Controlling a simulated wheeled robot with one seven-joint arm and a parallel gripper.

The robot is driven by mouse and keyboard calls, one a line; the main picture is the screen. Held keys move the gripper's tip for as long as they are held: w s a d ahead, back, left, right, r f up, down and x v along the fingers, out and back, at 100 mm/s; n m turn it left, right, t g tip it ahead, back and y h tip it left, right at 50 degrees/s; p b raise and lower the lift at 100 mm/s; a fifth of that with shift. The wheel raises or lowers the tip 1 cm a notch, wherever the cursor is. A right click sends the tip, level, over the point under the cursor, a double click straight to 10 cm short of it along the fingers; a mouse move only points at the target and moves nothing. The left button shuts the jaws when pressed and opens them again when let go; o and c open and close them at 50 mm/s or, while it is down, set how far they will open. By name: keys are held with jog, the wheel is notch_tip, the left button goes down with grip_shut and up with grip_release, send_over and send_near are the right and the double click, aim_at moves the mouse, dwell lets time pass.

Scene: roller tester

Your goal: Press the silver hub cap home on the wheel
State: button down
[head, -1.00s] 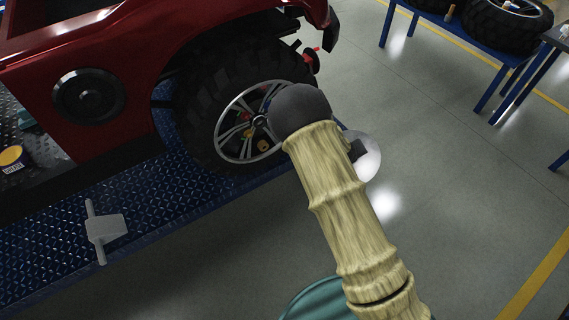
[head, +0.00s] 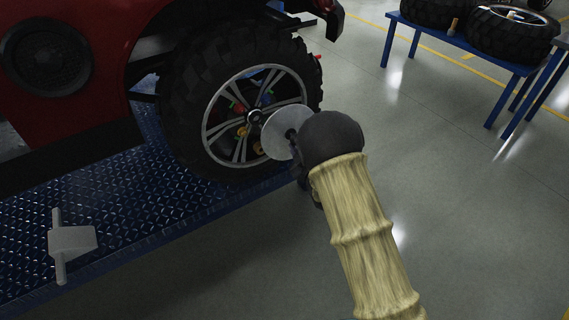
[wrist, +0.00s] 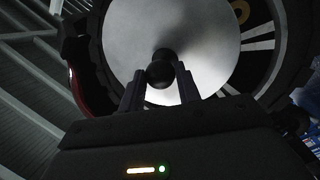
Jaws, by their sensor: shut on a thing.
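The silver hub cap (head: 279,134) is a round disc with a dark knob at its middle. My gripper (wrist: 161,82) is shut on that knob, and the cap faces the wheel in the wrist view (wrist: 202,35). In the head view the cap overlaps the lower right of the rim of the wheel (head: 222,105). It looks apart from the hub, but the exact gap cannot be told. The wheel has a black knobby tyre and silver spokes, with its hub (head: 253,116) partly visible. My fingers are mostly hidden behind my wrist in the head view.
The red vehicle (head: 100,20) carries the wheel over a blue diamond-plate platform (head: 130,200). A grey block with a bar (head: 72,240) lies on the platform. A blue table (head: 462,42) with spare tyres stands at the back right. The floor at right is clear.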

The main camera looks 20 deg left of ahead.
aim_at(275, 140)
jog(key=s+a+y+b, duration=0.1)
jog(key=b, duration=0.1)
jog(key=s+a+f+n+y+b, duration=0.1)
jog(key=a+b, duration=0.1)
jog(key=shift+a, duration=0.3)
jog(key=shift+s+a+r+y, duration=0.25)
jog(key=shift+s+y, duration=0.05)
jog(key=shift+y, duration=0.1)
jog(key=shift+f+b, duration=0.2)
jog(key=shift+b, duration=0.25)
jog(key=shift+s+a+f+x, duration=0.1)
jog(key=shift+x, duration=0.85)
jog(key=shift+s+a+f+x, duration=0.1)
jog(key=shift+a+f+x, duration=0.05)
jog(key=shift+x, duration=0.8)
jog(key=shift+s+a+f+x, duration=0.1)
jog(key=shift+x, duration=0.8)
jog(key=shift+w+b, duration=0.15)
jog(key=shift+b, duration=0.45)
jog(key=shift+f+b+x, duration=0.15)
jog(key=shift+b+x, duration=0.05)
jog(key=shift+x, duration=0.7)
jog(key=shift+f+b+x, duration=0.15)
jog(key=shift+b+x, duration=0.05)
jog(key=shift+x, duration=0.65)
jog(key=c, duration=0.9)
grip_release()
jog(key=shift+a+r, duration=0.1)
jog(key=shift+a, duration=0.15)
